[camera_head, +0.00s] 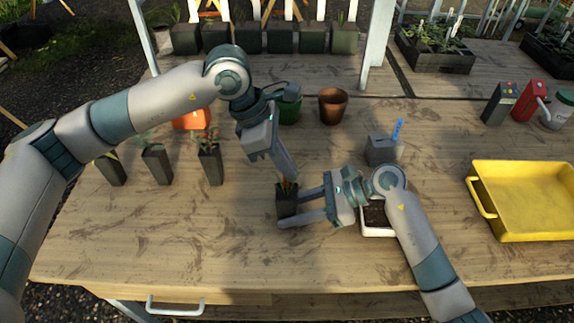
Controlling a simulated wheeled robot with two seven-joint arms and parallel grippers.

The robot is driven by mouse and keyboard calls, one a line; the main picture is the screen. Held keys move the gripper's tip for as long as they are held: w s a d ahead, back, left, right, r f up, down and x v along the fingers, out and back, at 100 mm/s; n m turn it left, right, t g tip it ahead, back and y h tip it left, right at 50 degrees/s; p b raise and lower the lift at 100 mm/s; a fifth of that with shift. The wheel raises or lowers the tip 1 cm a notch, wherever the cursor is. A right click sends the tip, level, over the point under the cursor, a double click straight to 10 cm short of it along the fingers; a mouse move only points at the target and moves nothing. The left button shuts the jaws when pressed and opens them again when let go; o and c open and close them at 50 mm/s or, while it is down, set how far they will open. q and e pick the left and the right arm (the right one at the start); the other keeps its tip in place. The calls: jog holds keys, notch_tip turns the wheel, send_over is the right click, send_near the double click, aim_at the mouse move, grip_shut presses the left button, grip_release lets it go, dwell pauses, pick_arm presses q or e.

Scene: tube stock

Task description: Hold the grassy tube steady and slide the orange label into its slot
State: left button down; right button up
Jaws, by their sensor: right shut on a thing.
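The grassy tube (286,205) is a dark, square, upright pot at the middle of the table. My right gripper (286,208) reaches in from the right and is shut on it, one finger on the far side and one on the near side. My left gripper (291,180) points down from above, its tips close over the tube's top. Its jaw opening is not clear from this angle. A small yellow-orange bit (289,187) shows at the tube's top beneath those tips. I cannot tell whether it is the orange label or grass. The slot is hidden.
Several dark tubes with plants, one of them here (210,168), stand at left. A grey block (379,150) with a blue tag (397,130) stands behind my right gripper. A white soil tray (376,232) is partly under my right arm. A yellow tray (525,195) is at right.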

pick_arm(q)
jog(key=shift+f, duration=0.25)
jog(key=c, duration=2)
grip_release()
jog(key=v, duration=1.2)
pick_arm(e)
jog(key=o, duration=0.9)
